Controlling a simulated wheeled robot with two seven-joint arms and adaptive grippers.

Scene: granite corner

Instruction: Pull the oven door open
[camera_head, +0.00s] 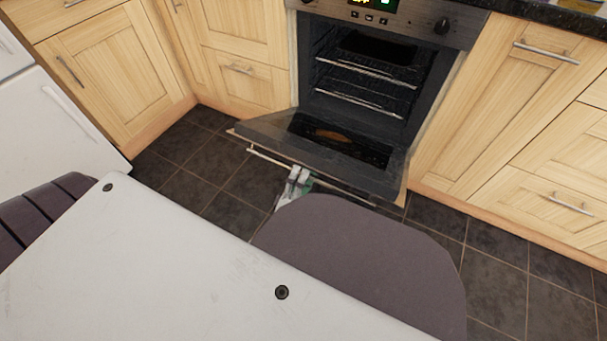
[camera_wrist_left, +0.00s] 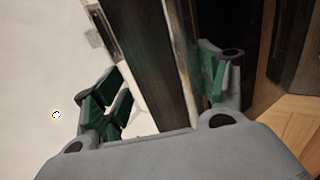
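The oven door (camera_head: 258,130) hangs well down and forward from the oven (camera_head: 372,75), its inner face and dark glass showing. A thin bar handle (camera_head: 262,156) runs along its outer edge. My left gripper (camera_head: 298,174) is at this handle near its middle; my arm hides part of it. In the left wrist view, the green-padded fingers of my left gripper (camera_wrist_left: 165,90) stand wide apart. The dark door (camera_wrist_left: 145,60) with a pale edge shows between them. Whether a finger touches the handle cannot be told. My right gripper is not in view.
Wooden cabinets stand left (camera_head: 115,70) and right (camera_head: 500,110) of the oven. A white appliance (camera_head: 50,120) is at the far left. Dark floor tiles (camera_head: 195,170) are clear left of the door. Wire racks (camera_head: 365,98) sit inside the oven.

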